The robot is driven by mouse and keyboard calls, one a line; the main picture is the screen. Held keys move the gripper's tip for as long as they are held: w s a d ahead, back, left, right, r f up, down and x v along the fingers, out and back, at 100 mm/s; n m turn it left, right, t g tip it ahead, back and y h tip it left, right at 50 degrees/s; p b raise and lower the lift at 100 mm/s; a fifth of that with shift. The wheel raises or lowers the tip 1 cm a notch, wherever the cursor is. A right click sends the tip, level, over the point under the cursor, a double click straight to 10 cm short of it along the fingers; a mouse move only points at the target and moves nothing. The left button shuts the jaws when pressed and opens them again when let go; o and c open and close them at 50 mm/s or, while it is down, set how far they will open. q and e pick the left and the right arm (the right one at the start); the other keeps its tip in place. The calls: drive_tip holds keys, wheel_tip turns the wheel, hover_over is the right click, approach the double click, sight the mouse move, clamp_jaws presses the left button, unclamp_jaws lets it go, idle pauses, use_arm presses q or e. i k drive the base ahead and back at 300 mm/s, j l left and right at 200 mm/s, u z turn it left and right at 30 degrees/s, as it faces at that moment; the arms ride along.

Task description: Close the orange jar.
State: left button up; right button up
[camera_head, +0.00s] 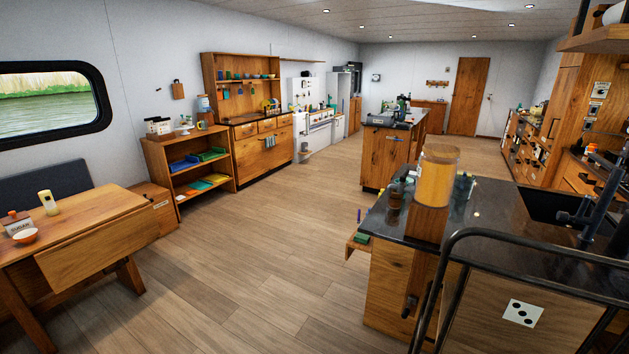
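A jar with orange contents (436,182) stands upright at the near left part of the dark counter, on or just behind a wooden block (429,222). A wood-coloured lid (441,152) shows at its top. From here I cannot tell whether the lid is fully seated. Neither of my grippers can be made out in this view.
The dark counter (490,215) holds small dark containers (395,198) left of the jar and a black sink (548,206) with a dark tap at right. A black rail (470,236) curves along the near side. Open wooden floor (255,240) lies to the left.

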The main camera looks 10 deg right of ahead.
sight(592, 148)
drive_tip(key=i+u, duration=0.45)
drive_tip(key=i, duration=0.5)
drive_tip(key=i+z, duration=0.15)
drive_tip(key=i, duration=0.35)
drive_tip(key=i+j+z, duration=0.15)
drive_tip(key=i, duration=0.35)
drive_tip(key=i+z, duration=0.25)
drive_tip(key=i, duration=0.3)
drive_tip(key=i+z, duration=0.25)
drive_tip(key=i, duration=0.25)
drive_tip(key=i+z, duration=0.3)
drive_tip(key=i, duration=0.6)
drive_tip(key=i+j+z, duration=0.1)
drive_tip(key=i+z, duration=0.2)
drive_tip(key=i, duration=0.55)
drive_tip(key=i+z, duration=0.2)
drive_tip(key=i, duration=0.6)
drive_tip(key=i+j+z, duration=0.2)
drive_tip(key=i, duration=0.65)
drive_tip(key=i+z, duration=0.3)
drive_tip(key=i, duration=0.5)
